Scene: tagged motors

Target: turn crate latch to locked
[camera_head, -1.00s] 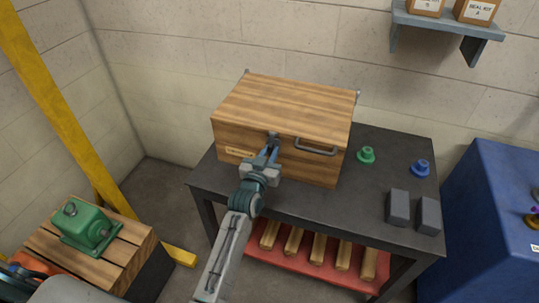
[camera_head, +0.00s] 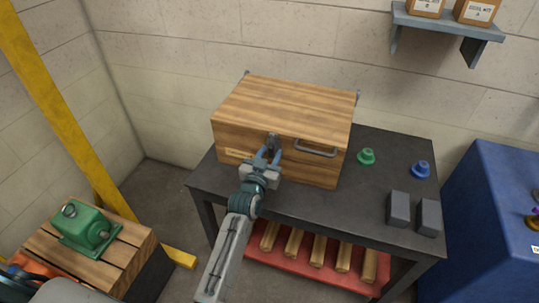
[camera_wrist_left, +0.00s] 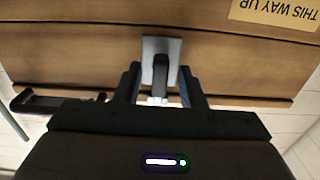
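The wooden crate (camera_head: 285,105) stands on the dark table with its lid down. Its latch (camera_head: 272,141) is on the front face; in the left wrist view the latch (camera_wrist_left: 160,72) is a dark knob on a pale metal plate, its long side running up and down the picture. My left gripper (camera_head: 267,156) is in front of the latch. In the left wrist view the fingers of this gripper (camera_wrist_left: 158,88) stand apart on either side of the knob, with gaps visible. My right gripper is not in view.
A metal handle (camera_head: 315,149) is on the crate front, right of the latch. The dark table (camera_head: 370,190) also holds a green part (camera_head: 367,156), a blue part (camera_head: 420,169) and two grey blocks (camera_head: 398,207). A green motor (camera_head: 84,227) sits on a wooden pallet at left.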

